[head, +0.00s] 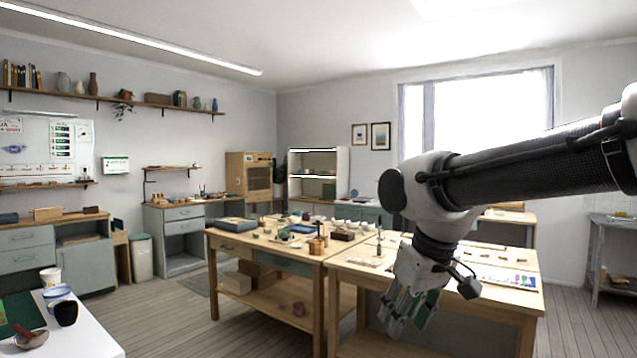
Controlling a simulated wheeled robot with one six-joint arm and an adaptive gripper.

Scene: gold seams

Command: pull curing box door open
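A wooden cabinet (249,175) with a dark-paned front door stands in the far back corner, and it looks like the curing box. Its door appears shut; its handle is too small to make out. My gripper (405,318) hangs in the right foreground, pointing down in front of the work tables. Its fingers look spread apart with nothing held between them. It is far from the cabinet and touches nothing that I can see.
A wooden work table (227,241) with small items and a second table (509,301) fill the middle. A white table (88,334) with cups is at the lower left. A white shelf unit (342,166) stands right of the cabinet. Floor (165,318) is clear at the left.

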